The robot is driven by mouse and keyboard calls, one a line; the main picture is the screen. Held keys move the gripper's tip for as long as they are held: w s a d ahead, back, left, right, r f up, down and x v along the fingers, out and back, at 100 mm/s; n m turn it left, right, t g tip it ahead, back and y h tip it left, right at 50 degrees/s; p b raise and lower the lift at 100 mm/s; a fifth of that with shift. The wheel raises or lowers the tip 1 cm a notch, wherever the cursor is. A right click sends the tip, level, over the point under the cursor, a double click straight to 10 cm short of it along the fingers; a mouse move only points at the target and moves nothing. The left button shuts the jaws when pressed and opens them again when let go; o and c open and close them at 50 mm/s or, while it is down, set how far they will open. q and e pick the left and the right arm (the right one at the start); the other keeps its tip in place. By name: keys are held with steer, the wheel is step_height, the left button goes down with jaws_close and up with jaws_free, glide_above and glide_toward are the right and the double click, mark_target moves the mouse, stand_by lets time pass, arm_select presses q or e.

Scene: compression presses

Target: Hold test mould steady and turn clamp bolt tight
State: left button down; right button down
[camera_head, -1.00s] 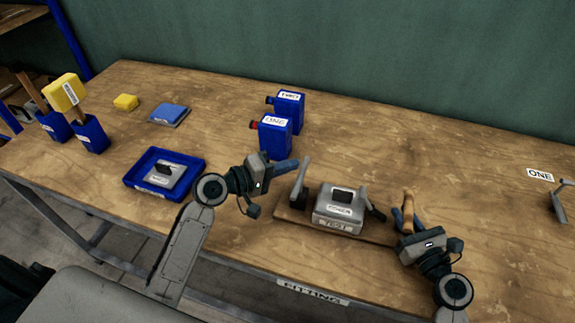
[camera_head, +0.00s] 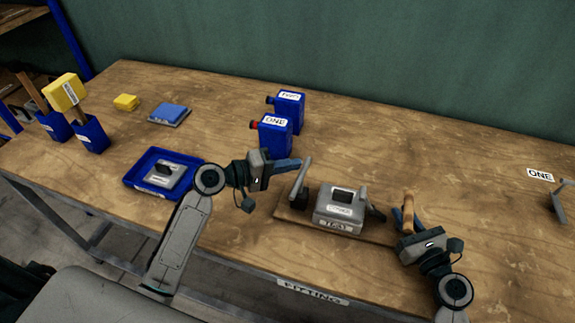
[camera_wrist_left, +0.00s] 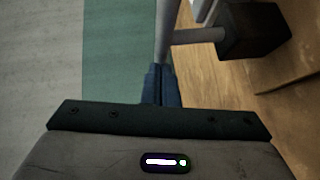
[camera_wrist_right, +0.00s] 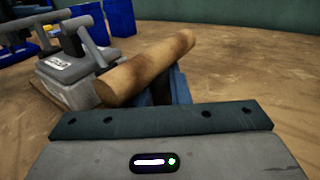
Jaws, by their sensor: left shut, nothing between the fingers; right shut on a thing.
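My right gripper (camera_head: 404,217) is shut on a tan wooden handle (camera_head: 409,204) at the mould's right end. The handle lies across the fingers in the right wrist view (camera_wrist_right: 146,68).
Blue containers ONE (camera_head: 274,136) and TWO (camera_head: 289,108) stand behind. A blue tray (camera_head: 136,181) with a grey block lies left of my left arm. A blue-topped block (camera_head: 170,113) and yellow block (camera_head: 126,102) lie farther back.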

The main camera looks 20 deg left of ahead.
mark_target(307, 164)
arm_select(q)
steer(key=m+g+h, duration=0.1)
steer(key=m+g, duration=0.1)
steer(key=g, duration=0.1)
steer(key=w+d+m+g+h, duration=0.1)
steer(key=m+g, duration=0.2)
steer(key=d+m+g+h, duration=0.1)
steer(key=m+g, duration=0.1)
steer(key=g, duration=0.2)
steer(key=shift+w+d+r+m+h, duration=0.1)
steer(key=shift+w+d+m+h, duration=0.1)
steer(key=shift+w+m+h, duration=0.15)
steer(key=shift+d, duration=0.9)
steer(key=shift+w+a, duration=0.1)
stand_by(0.4)
steer(key=w+a, duration=0.1)
steer(key=a, duration=0.3)
steer(key=w+a+r, duration=0.1)
steer(key=w+a, duration=0.1)
steer(key=a, duration=0.2)
steer(key=w+a+r, duration=0.1)
steer(key=w+a, duration=0.1)
steer(key=a, duration=0.1)
steer(key=shift+w+a, duration=0.1)
steer(key=shift+a, duration=0.3)
